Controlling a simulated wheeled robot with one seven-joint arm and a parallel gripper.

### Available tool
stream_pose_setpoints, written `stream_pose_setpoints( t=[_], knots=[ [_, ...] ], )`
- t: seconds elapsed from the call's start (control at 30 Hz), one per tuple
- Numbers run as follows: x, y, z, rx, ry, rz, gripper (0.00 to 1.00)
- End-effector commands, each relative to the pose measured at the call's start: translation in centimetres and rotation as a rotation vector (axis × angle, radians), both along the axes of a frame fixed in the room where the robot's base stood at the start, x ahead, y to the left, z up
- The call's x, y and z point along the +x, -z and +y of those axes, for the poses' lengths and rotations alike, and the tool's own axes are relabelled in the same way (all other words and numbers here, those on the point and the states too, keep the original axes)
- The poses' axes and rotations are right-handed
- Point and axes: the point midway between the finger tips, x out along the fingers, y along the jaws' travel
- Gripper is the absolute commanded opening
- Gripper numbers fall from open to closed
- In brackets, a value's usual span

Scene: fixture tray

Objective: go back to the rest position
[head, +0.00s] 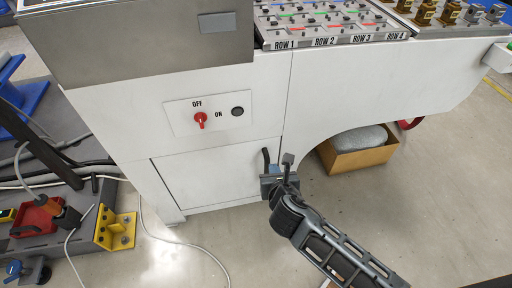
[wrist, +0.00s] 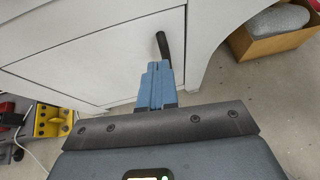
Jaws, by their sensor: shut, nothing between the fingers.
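My gripper (head: 268,176) is in front of the lower part of the white cabinet (head: 215,172), low and near the black door handle (head: 265,156). In the wrist view my gripper's blue fingers (wrist: 156,74) are together with nothing between them. The handle (wrist: 162,46) shows just beyond the fingertips there; I cannot tell whether they touch it. My arm reaches in from the lower right in the head view.
The fixture tray (head: 330,25) with labelled rows is on top of the cabinet. A red switch (head: 200,120) is on its front. A cardboard box (head: 358,154) is under the right side. Cables and a yellow bracket (head: 115,229) lie at left.

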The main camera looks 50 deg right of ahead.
Motion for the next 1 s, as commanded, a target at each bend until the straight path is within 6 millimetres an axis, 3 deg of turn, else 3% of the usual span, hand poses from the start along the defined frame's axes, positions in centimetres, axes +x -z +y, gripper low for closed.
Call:
stream_pose_setpoints(
  t=[0.33, 0.47, 0.57, 0.77, 1.0],
  knots=[
    [-0.8, -0.1, 0.5, 0.042, 0.005, -0.025, 0.00],
    [-3.7, -0.6, 2.1, 0.221, 0.038, -0.131, 0.00],
    [-7.1, -1.7, 4.1, 0.457, 0.092, -0.255, 0.00],
    [-13.9, -6.2, 8.4, 0.997, 0.261, -0.493, 0.00],
    [-20.8, -15.0, 12.4, 1.665, 0.559, -0.717, 0.00]
  ],
)
